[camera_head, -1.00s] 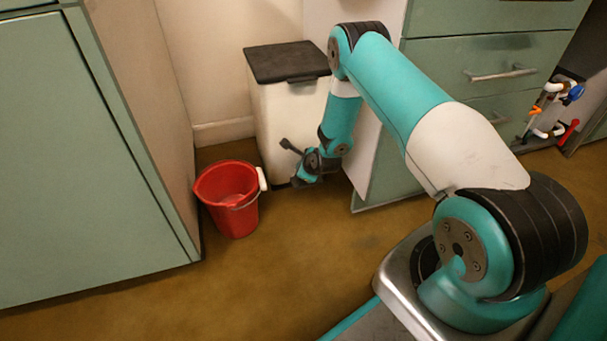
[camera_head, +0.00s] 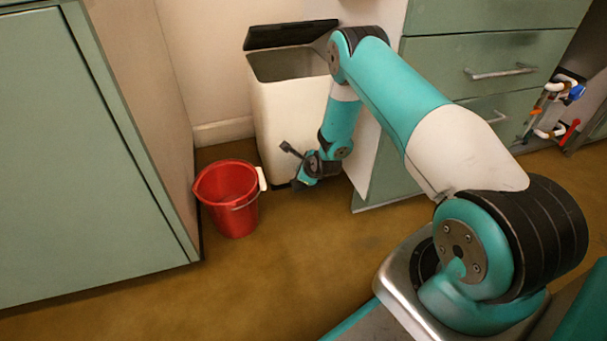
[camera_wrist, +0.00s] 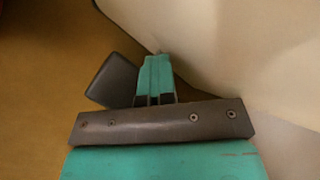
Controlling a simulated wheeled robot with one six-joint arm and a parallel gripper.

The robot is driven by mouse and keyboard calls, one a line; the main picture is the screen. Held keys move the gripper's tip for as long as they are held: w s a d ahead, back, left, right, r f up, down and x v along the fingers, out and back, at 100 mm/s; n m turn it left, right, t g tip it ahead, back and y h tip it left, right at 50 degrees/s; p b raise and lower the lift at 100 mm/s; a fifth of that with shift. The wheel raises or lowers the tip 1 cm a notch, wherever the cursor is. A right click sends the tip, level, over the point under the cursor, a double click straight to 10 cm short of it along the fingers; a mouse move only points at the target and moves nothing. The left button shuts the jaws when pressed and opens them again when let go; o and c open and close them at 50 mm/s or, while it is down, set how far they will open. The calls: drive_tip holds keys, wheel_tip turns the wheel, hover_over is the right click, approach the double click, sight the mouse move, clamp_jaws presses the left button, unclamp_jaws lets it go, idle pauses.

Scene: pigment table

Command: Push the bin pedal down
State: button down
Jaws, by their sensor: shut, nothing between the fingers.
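The white bin (camera_head: 280,115) stands against the wall, and its black lid (camera_head: 288,34) is tilted up, with the inside showing. My gripper (camera_head: 303,183) is low at the foot of the bin's front, pointing down. In the wrist view its teal fingers (camera_wrist: 157,62) are together with nothing between them. A dark flat plate, which looks like the pedal (camera_wrist: 112,78), lies beside and partly behind the fingers. The bin's pale wall (camera_wrist: 225,45) is close on the right there. The exact contact between fingertips and pedal is hidden. In the head view my gripper mostly covers the pedal.
A red bucket (camera_head: 228,205) with a white handle grip stands on the floor left of my gripper. A green drawer cabinet (camera_head: 480,95) is right of the bin, and another cabinet (camera_head: 85,160) is at the left. The brown floor (camera_head: 290,260) in front is clear.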

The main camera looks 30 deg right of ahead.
drive_tip(key=shift+s+a+f+b, duration=0.1)
drive_tip(key=shift+s+f+b, duration=0.15)
drive_tip(key=shift+f, duration=0.45)
drive_tip(key=shift+s+f+b, duration=0.15)
drive_tip(key=shift+f+b, duration=0.2)
drive_tip(key=shift+f, duration=0.3)
idle(0.3)
drive_tip(key=shift+r, duration=0.1)
drive_tip(key=shift+w+r+p, duration=0.1)
drive_tip(key=shift+r+p, duration=1.55)
drive_tip(key=shift+r, duration=0.1)
drive_tip(key=shift+w+r+p, duration=0.15)
drive_tip(key=shift+r+p, duration=0.45)
drive_tip(key=shift+r, duration=0.3)
wheel_tip(320, 180, up, 5)
drive_tip(key=p, duration=0.4)
drive_tip(key=shift+w, duration=0.1)
